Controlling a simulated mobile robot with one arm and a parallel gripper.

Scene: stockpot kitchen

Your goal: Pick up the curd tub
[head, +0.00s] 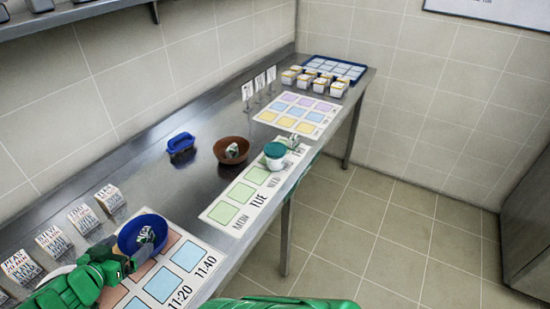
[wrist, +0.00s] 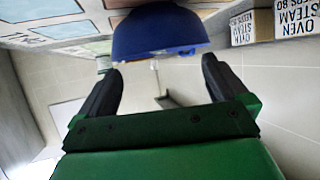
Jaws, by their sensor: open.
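A white tub with a teal lid (head: 275,155) stands at the far end of the green-square card; I take it for the curd tub, but its label is too small to read. Several small white tubs with yellowish edges (head: 308,83) stand in rows at the back of the counter. My gripper (head: 128,264) is at the near end, beside the blue bowl (head: 143,232), well away from the teal-lidded tub. In the wrist view my gripper (wrist: 162,68) is open with nothing between its fingers, and the blue bowl (wrist: 158,32) is just past the fingertips.
A brown bowl (head: 222,147) and a small blue container (head: 181,143) stand left of the teal-lidded tub. Printed label stands (head: 110,198) line the wall side. A blue tray (head: 345,68) is at the back. The steel counter (head: 165,185) is bare between the blue and brown bowls.

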